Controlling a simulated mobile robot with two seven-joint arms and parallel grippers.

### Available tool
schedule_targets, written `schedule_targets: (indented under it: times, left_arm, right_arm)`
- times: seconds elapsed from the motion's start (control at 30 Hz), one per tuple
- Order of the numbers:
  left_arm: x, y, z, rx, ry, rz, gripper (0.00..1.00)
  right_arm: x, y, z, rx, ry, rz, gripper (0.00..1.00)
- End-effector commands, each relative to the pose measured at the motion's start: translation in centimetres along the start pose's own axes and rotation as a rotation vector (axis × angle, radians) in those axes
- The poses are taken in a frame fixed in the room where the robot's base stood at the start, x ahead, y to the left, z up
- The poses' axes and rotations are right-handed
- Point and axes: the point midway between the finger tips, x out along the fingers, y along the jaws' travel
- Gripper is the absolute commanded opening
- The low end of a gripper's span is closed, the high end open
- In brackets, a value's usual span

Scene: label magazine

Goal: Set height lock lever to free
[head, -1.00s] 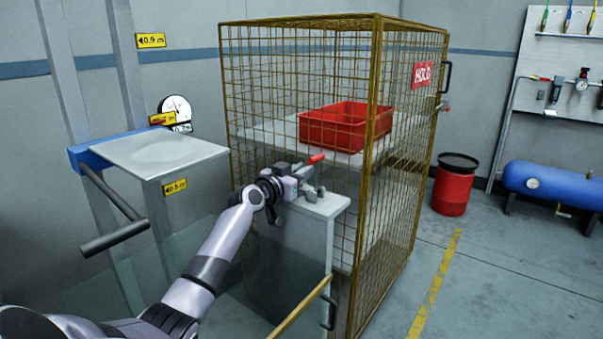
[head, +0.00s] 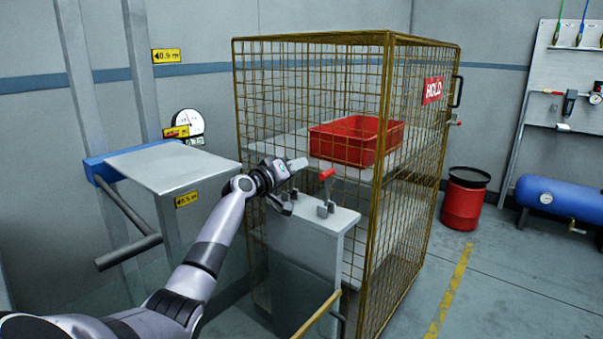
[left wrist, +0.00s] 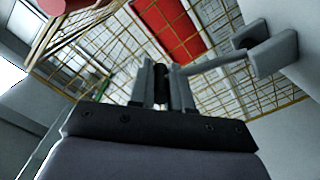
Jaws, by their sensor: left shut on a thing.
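The lever (head: 327,175) has a red grip on a grey stem and stands on a grey cabinet (head: 310,222) in front of a wire cage. My left gripper (head: 301,163) is beside the red grip, to its left in the head view. In the left wrist view, the lever's grey stem (left wrist: 212,61) runs from a grey bracket (left wrist: 276,52) to the fingers of my left gripper (left wrist: 162,75). The gripper is shut on the lever; a dark piece shows between its fingers, and the exact contact is hard to make out. My right gripper is out of view.
The wire cage (head: 388,120) with a red bin (head: 343,147) inside stands close behind the lever. A blue-edged platform (head: 170,168) stands to the left. A red drum (head: 463,205) and a blue tank (head: 560,198) stand at the right, past open floor.

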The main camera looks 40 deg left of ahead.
Motion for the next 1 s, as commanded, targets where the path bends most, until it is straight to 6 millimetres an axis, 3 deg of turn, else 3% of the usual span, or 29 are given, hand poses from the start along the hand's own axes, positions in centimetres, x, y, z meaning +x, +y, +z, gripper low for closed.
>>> schedule_targets:
  times: [0.4, 0.93, 0.97, 1.0]
  left_arm:
    - [0.0, -1.1, -1.4, -0.18, 0.004, -0.001, 0.0]
    - [-0.1, -1.2, -1.6, -0.2, 0.006, -0.001, 0.0]
    - [-0.1, -1.2, -1.6, -0.2, 0.006, -0.001, 0.25]
    - [-0.1, -1.2, -1.6, -0.199, 0.005, -0.002, 0.38]
  right_arm:
    - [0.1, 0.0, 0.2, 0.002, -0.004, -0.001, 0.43]
    - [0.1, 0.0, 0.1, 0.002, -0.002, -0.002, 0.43]
    - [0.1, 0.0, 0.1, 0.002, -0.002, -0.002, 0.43]
    - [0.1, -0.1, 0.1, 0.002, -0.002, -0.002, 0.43]
